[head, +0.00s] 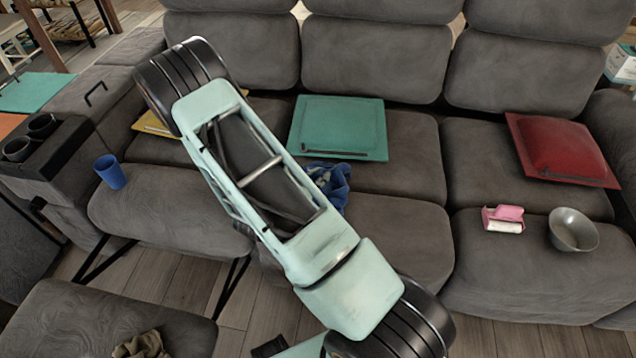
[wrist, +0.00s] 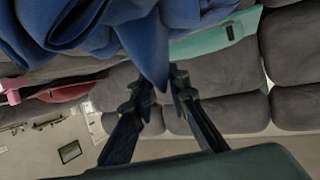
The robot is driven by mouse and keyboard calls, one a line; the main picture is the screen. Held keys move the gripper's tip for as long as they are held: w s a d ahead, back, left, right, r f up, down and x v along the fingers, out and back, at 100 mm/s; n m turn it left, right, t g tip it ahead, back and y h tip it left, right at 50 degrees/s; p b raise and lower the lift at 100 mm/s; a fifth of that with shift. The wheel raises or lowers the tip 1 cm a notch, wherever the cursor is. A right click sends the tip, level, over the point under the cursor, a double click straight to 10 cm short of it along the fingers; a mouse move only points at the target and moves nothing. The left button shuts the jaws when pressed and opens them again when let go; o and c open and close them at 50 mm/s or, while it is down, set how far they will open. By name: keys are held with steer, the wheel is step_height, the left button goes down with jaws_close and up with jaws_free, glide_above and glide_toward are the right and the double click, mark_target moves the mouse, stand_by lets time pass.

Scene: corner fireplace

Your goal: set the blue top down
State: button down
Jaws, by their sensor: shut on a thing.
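The blue top (head: 330,183) is a crumpled dark blue cloth. In the head view it shows just right of my arm, over the front of the middle sofa seat; my arm hides part of it. Whether it touches the seat cannot be told. In the wrist view the top (wrist: 95,28) fills the upper left, bunched, with a pointed fold running down to the fingertips. My gripper (wrist: 162,84) is shut on that fold. In the head view my gripper is hidden behind my arm.
The grey sofa (head: 400,228) holds a teal cushion (head: 340,125), a red cushion (head: 562,150), a pink-and-white item (head: 503,219) and a metal bowl (head: 573,230). A blue cup (head: 110,172) stands at left. A brownish cloth (head: 142,345) lies on the front footrest. The middle seat's right part is bare.

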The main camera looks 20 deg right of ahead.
steer(key=shift+f, duration=0.9)
steer(key=shift+f, duration=0.1)
steer(key=c, duration=1.8)
jaws_free()
steer(key=shift+c, duration=0.2)
steer(key=shift+a+r, duration=0.1)
steer(key=shift+r, duration=0.1)
steer(key=p+v, duration=0.2)
steer(key=v, duration=0.9)
steer(key=shift+s+a, duration=0.3)
steer(key=shift+s, duration=0.05)
